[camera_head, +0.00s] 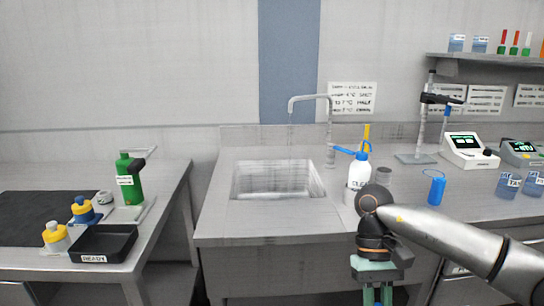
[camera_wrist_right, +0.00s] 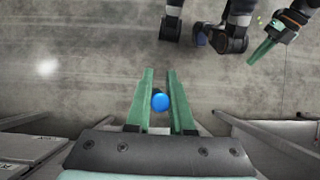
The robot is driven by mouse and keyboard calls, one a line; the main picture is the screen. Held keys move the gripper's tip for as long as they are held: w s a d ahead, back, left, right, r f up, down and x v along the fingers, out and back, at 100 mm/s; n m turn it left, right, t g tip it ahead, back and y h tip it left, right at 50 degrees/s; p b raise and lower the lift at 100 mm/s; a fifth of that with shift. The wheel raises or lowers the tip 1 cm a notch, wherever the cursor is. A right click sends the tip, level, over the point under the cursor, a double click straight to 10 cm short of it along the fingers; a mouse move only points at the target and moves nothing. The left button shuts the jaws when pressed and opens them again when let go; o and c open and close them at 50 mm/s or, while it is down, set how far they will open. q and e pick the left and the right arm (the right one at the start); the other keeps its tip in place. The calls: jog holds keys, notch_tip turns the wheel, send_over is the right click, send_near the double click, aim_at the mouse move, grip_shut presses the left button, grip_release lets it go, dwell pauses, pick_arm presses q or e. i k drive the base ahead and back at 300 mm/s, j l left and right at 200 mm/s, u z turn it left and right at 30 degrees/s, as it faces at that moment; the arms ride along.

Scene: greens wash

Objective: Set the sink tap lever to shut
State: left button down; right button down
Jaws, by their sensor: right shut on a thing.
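The sink tap (camera_head: 329,125) rises behind the right side of the steel sink (camera_head: 237,182), its spout over the basin. A faint thin stream seems to fall from the spout. My right gripper (camera_head: 372,292) is low in front of the counter's front edge, away from the lever. In the right wrist view its green fingers (camera_wrist_right: 158,100) are shut on a round blue thing (camera_wrist_right: 160,102). Another green-fingered gripper, apparently my left (camera_wrist_right: 262,52), shows at upper right; its opening is unclear.
The white bottle with a blue cap (camera_head: 359,172) stands right of the sink, close to the lever. A blue cup (camera_head: 436,188) and a stand (camera_head: 415,158) are farther right. A black tray (camera_head: 103,243) and green bottle (camera_head: 130,180) are on the left table. Counter left of the sink is clear.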

aim_at(330, 145)
jog(key=u, duration=1.15)
jog(key=l+u, duration=0.25)
jog(key=k+l+u, duration=0.1)
jog(key=u, duration=0.2)
jog(key=k+l, duration=0.1)
jog(key=l, duration=0.3)
jog(key=k+l, duration=0.1)
jog(key=l, duration=0.3)
jog(key=k+l, duration=0.1)
jog(key=l, duration=0.3)
jog(key=k+l, duration=0.1)
jog(key=l, duration=0.3)
